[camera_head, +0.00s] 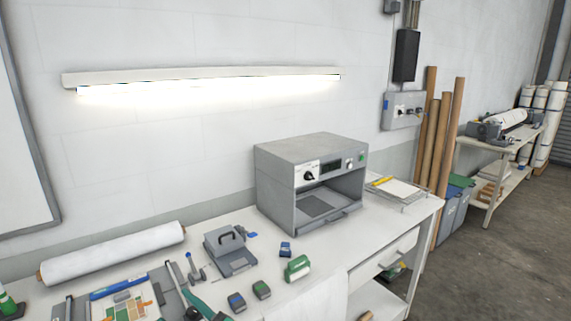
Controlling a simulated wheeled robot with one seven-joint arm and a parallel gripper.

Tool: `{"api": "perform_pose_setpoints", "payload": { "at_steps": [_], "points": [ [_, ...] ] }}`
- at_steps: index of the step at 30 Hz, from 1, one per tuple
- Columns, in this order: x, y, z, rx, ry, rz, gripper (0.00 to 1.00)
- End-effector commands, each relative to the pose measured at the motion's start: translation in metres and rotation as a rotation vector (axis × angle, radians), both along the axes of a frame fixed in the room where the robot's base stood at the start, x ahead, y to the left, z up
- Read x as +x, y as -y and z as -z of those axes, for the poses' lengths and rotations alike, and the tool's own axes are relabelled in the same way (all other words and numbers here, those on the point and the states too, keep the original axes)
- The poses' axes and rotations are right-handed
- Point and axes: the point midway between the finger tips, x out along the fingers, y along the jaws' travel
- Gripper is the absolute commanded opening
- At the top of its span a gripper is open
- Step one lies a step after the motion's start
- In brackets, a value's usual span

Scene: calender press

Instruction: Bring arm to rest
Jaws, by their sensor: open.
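Neither my arm nor my gripper shows in the head view, so I cannot see its pose or what is near it. The view holds a white workbench (330,262) along a pale wall, with a grey box-shaped machine (310,180) on it. The machine's front is open, and a knob and a small display sit on its upper panel.
Left of the machine lie a small grey device (230,250), a white roll (113,254), a green-and-white object (297,268) and several small blocks. A drawer (398,250) stands partly open at the right. Brown tubes (436,140) lean beyond it. The right floor (500,270) is clear.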

Motion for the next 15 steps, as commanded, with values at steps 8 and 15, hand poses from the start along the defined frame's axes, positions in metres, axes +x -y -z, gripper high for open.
{"api": "perform_pose_setpoints", "payload": {
  "at_steps": [8, 15],
  "points": [
    [-0.015, 0.031, 0.053, 0.255, -0.172, 0.22, 0.53],
    [-0.048, 0.068, 0.11, 0.411, -0.299, 0.413, 0.53]
  ]
}}
